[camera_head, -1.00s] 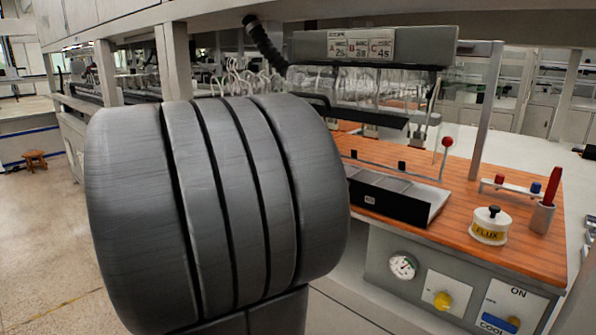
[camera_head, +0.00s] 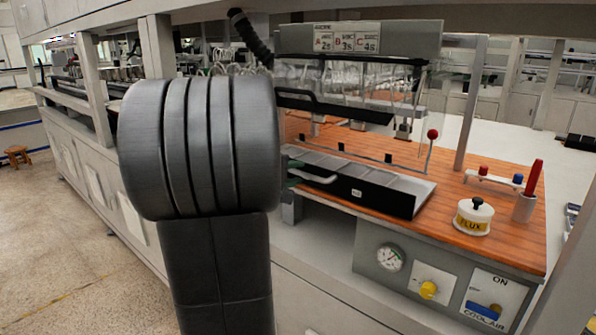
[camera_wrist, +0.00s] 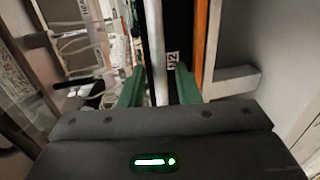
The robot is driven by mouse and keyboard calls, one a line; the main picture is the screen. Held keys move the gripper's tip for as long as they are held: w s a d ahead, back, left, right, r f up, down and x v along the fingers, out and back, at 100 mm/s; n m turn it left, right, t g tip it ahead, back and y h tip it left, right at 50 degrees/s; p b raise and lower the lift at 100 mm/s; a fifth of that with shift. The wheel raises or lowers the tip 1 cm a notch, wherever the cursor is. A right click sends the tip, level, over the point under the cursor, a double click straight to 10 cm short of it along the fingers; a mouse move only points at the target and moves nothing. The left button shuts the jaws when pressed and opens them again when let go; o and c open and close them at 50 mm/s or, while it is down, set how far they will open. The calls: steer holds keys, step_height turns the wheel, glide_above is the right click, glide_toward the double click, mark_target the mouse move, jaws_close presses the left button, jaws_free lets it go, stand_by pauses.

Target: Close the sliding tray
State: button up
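The sliding tray (camera_head: 405,202) has a black front with a small white label and a pale, compartmented top. It sits on the orange bench under the clear-sided machine. Its pale bar handle (camera_head: 318,179) sticks out at the left end. In the wrist view the handle (camera_wrist: 157,50) runs between my gripper's green fingers (camera_wrist: 158,78). The fingers stand apart, one on each side of the bar, with a gap visible on the right side. In the head view, my arm hides most of the gripper; only a bit of green shows by the handle.
The orange bench (camera_head: 455,225) also carries a flux pot (camera_head: 473,217), a red-handled tool in a cup (camera_head: 525,205) and a red-knobbed lever (camera_head: 430,150). A control panel with a gauge (camera_head: 390,258) is below. A grey post (camera_head: 470,105) stands behind. Open floor lies at left.

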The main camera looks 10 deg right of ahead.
mark_target(331, 165)
steer(key=shift+x, duration=0.75)
steer(key=shift+c, duration=0.3)
jaws_close()
steer(key=shift+w+d+f+b, duration=0.15)
steer(key=shift+w+d+b, duration=0.1)
steer(key=shift+b, duration=0.1)
steer(key=r+b+x, duration=0.1)
steer(key=b+x, duration=0.1)
steer(key=x, duration=0.2)
steer(key=r+b+x, duration=0.1)
steer(key=b+x, duration=0.1)
steer(key=x, duration=0.3)
steer(key=r+b+x, duration=0.1)
steer(key=b+x, duration=0.1)
steer(key=x, duration=0.3)
steer(key=shift+w+d+b, duration=0.15)
steer(key=shift+d+b, duration=0.25)
steer(key=shift+r, duration=0.25)
